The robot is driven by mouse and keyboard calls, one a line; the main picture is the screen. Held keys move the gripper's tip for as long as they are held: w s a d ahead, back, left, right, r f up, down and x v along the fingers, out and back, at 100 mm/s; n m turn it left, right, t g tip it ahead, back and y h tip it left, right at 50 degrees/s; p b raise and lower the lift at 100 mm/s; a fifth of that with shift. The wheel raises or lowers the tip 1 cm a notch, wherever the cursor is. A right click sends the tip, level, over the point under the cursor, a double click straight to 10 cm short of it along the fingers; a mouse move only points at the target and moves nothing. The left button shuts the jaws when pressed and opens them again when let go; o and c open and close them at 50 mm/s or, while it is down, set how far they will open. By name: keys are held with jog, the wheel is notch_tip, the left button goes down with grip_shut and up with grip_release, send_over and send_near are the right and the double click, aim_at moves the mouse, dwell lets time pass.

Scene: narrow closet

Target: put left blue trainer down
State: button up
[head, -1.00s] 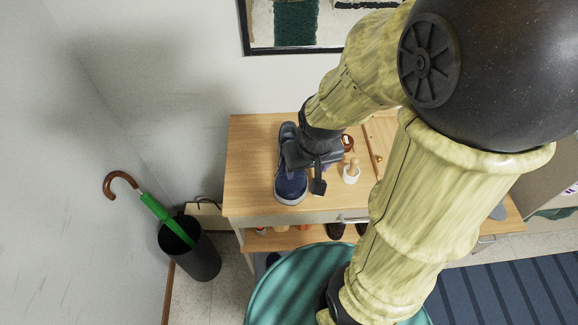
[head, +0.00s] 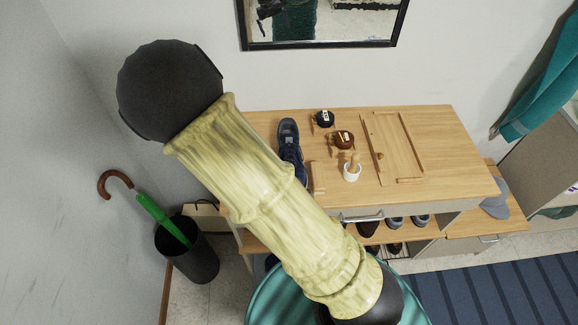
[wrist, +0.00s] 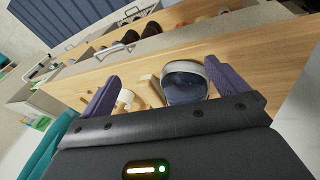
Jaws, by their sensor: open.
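The blue trainer (head: 289,145) rests on the left part of the wooden cabinet top (head: 455,160), its sole on the wood. My arm crosses in front of its near end in the head view. In the wrist view its rounded blue toe with a pale rim (wrist: 185,82) shows beyond my fingers, closer to the right one. My gripper (wrist: 161,70) is open and empty, with its two purple-grey fingers wide apart. It is clear of the trainer. The head view does not show my gripper directly.
Right of the trainer are a wooden block (head: 317,177), a white cup with a wooden piece (head: 351,172), dark and brown round items (head: 324,118), and a wooden frame (head: 418,150). An umbrella stand (head: 190,255) stands left. A mirror (head: 320,46) hangs behind.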

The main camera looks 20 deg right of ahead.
aim_at(289, 157)
jog(key=w+a+r+t+h+b, duration=0.2)
jog(key=w+a+t, duration=0.4)
jog(key=t, duration=0.3)
jog(key=shift+w+r+h, duration=0.5)
jog(key=shift+w+h, duration=0.3)
jog(key=shift+h, duration=0.3)
jog(key=shift+d, duration=0.1)
jog(key=p+x, duration=0.2)
jog(key=x, duration=1)
jog(key=shift+d+f, duration=0.1)
